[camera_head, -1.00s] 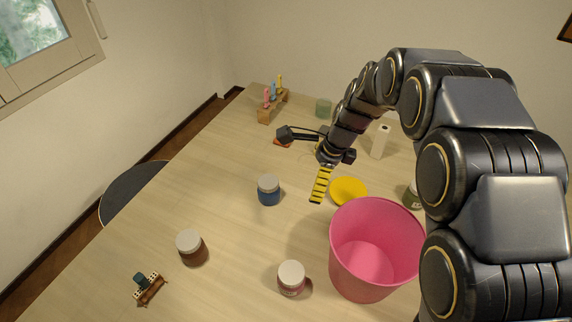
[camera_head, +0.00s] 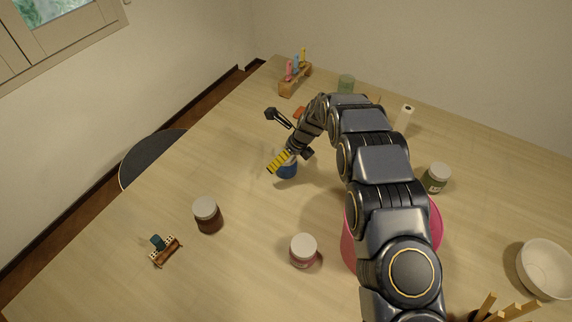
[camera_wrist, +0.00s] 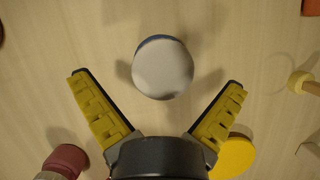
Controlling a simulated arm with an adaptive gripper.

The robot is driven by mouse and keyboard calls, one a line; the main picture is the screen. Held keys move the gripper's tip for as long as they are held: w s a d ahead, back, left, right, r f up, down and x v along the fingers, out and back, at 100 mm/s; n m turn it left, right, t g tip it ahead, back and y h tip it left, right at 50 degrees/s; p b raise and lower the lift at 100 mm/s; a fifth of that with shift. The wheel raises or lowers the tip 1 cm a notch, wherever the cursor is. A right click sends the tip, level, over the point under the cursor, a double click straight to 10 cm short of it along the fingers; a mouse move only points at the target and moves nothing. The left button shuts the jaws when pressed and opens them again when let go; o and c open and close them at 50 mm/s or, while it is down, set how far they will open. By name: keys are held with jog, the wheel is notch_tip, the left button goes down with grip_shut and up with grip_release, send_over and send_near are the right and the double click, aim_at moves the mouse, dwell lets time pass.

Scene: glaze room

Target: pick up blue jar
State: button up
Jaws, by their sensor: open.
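The blue jar (camera_head: 287,170) with a pale lid stands upright on the table, partly hidden by my gripper in the head view. In the wrist view its pale lid (camera_wrist: 163,70) shows from above, with a thin blue edge at the far side. My gripper (camera_head: 281,160) is open, with yellow ridged finger pads. In the wrist view the two fingertips of my gripper (camera_wrist: 157,80) spread to either side of the jar's lid, with a gap on both sides. Nothing is held.
A brown jar (camera_head: 207,215) and a pink jar (camera_head: 303,251) stand nearer the front. A pink bucket (camera_head: 436,225) is partly behind my arm, with a green jar (camera_head: 436,178) beyond it. A yellow disc (camera_wrist: 233,157) lies near the right finger.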

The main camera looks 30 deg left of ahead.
jog(key=shift+x, duration=1.9)
jog(key=shift+w, duration=0.15)
jog(key=c, duration=1.2)
jog(key=shift+o, duration=0.2)
jog(key=shift+r, duration=0.1)
